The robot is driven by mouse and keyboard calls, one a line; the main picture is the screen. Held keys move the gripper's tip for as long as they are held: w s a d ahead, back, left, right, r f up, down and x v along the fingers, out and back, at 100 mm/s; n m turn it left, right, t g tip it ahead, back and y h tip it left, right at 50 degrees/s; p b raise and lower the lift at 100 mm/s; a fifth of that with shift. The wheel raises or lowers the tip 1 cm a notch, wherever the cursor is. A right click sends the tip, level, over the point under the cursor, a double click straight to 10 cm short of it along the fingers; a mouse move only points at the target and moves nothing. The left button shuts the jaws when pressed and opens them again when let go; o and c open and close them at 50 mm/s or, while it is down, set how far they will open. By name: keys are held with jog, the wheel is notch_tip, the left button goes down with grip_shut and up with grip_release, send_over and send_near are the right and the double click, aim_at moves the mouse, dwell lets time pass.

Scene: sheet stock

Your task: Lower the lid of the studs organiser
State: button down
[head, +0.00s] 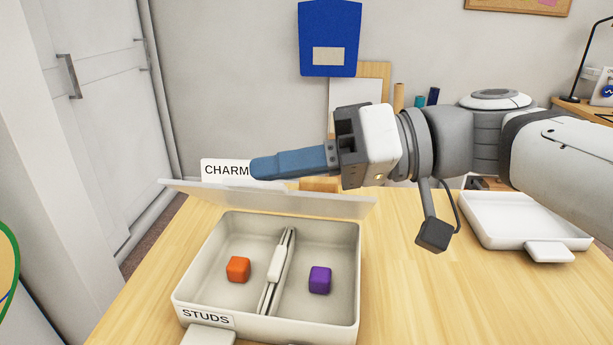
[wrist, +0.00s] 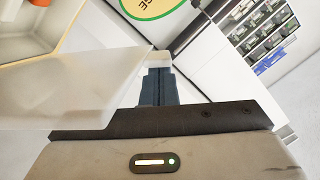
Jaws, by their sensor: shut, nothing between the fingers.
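The studs organiser (head: 265,320) is an open pale grey box with a "STUDS" label on its front. An orange cube (head: 238,269) lies in its left compartment and a purple cube (head: 320,280) in its right one. Its translucent lid (head: 270,197) stands raised at the back edge, and a pale panel that looks like it fills the left of the wrist view (wrist: 60,90). My gripper (head: 256,168) is shut and empty, its blue fingers pointing left just above the lid's upper edge. The fingers also show in the wrist view (wrist: 158,72). I cannot tell whether they touch the lid.
A "CHARM" label (head: 224,170) stands behind the lid, partly hidden by my fingers. A white tray (head: 525,215) sits at right on the wooden table (head: 420,300). The table between tray and organiser is clear. A blue wall holder (head: 330,30) hangs behind.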

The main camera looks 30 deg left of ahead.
jog(key=s+d+f+n+b, duration=0.1)
jog(key=s+f+n+b, duration=0.1)
jog(key=s+f+b, duration=0.2)
jog(key=f+b, duration=0.2)
jog(key=b, duration=0.2)
jog(key=shift+s+d+t+b, duration=0.3)
jog(key=shift+b, duration=0.1)
jog(key=shift+r, duration=0.1)
